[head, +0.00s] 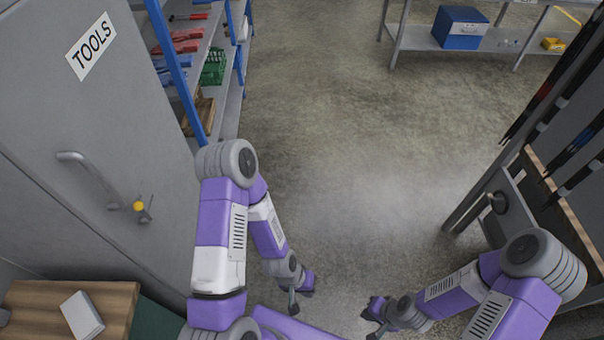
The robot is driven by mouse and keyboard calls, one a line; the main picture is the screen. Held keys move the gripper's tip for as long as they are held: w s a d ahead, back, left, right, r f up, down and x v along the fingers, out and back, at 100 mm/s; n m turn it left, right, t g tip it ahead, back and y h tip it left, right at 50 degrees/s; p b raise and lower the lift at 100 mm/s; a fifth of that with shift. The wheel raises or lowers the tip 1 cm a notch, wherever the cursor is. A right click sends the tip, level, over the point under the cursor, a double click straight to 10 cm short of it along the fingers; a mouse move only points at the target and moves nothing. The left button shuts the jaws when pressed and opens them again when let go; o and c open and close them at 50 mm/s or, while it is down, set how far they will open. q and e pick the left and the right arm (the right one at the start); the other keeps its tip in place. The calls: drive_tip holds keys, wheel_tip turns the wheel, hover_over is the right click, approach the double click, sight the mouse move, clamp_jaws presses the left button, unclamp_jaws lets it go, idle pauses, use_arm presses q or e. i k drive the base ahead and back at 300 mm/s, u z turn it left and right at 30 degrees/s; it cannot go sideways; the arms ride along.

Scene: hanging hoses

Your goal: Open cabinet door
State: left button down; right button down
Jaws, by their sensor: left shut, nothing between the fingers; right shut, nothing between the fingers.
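The grey cabinet door (105,150) with a TOOLS label (91,46) stands at the left of the head view and looks closed. It carries a bent metal handle (90,177) and, near the handle's lower end, a small latch with a yellow knob (139,206). My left gripper (293,310) is shut and empty, low over the floor, well to the right of the handle and apart from the door. My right gripper (370,326) is shut and empty near the bottom centre, far from the door.
A blue-framed shelf (177,70) with a green crate (214,68) stands behind the cabinet. A wooden top (110,298) with a pale block (82,315) is at lower left. A rack with hanging hoses (560,100) is at right. The middle floor (350,130) is clear.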

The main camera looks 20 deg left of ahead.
sight(86, 111)
drive_tip(key=u, duration=0.85)
